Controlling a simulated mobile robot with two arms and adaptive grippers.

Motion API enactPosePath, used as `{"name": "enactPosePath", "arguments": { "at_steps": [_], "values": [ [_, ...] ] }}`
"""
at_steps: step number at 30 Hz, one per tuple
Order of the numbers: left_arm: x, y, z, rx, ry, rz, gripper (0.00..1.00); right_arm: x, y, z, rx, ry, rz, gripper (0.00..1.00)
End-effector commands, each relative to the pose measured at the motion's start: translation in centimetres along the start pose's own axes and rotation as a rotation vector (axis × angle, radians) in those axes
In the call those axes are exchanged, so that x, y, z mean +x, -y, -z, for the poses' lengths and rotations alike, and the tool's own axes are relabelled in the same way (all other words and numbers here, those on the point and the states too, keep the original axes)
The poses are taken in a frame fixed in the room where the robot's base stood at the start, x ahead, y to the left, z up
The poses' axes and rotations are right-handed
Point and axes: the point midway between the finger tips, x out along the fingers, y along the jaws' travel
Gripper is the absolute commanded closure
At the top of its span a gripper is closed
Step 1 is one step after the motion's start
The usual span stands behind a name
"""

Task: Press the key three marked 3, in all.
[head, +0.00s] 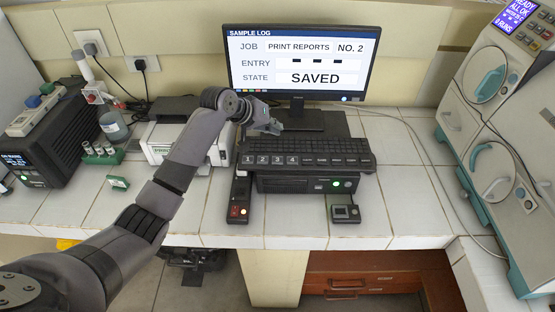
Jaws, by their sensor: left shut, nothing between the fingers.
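The key marked 3 (277,160) is in the front row of large keys on the black keyboard (318,148), between the keys marked 2 (262,160) and 4 (292,160). The key marked 1 (248,160) is at the left end. My left gripper (276,128) is shut and empty. It appears over the back left part of the keyboard, in front of the monitor's base. I cannot tell its exact height above the keys. The monitor (300,62) reads "PRINT REPORTS", "NO. 2", three dashes for entry, and state "SAVED". My right gripper is not in view.
A black box with a green light (336,184) is under the keyboard. A device with a red switch (238,211) and a small black device (345,213) stand in front. A white printer (160,143) is left, under my arm. Incubators (490,75) stand right.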

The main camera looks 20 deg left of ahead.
Motion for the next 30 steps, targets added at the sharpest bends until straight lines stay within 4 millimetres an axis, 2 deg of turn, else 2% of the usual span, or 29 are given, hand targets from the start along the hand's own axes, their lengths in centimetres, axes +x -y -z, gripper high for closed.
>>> {"name": "enactPosePath", "arguments": {
  "at_steps": [5, 10, 14, 25, 30],
  "values": [
    [0.1, 0.1, -0.1, 0.001, 0.0, 0.0, 1.0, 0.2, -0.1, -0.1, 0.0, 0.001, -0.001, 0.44],
    [0.7, 0.5, -0.6, 0.001, 0.001, 0.001, 1.0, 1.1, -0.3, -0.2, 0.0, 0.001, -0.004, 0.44],
    [1.6, 1.2, -1.2, 0.001, 0.001, 0.001, 1.0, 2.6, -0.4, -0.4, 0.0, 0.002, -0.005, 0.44],
    [4.8, 3.6, -3.6, 0.002, -0.001, 0.001, 1.0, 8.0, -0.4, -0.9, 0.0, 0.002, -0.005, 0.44],
    [5.7, 4.2, -4.2, 0.002, 0.0, 0.001, 1.0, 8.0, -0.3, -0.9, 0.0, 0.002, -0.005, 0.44]
  ]
}}
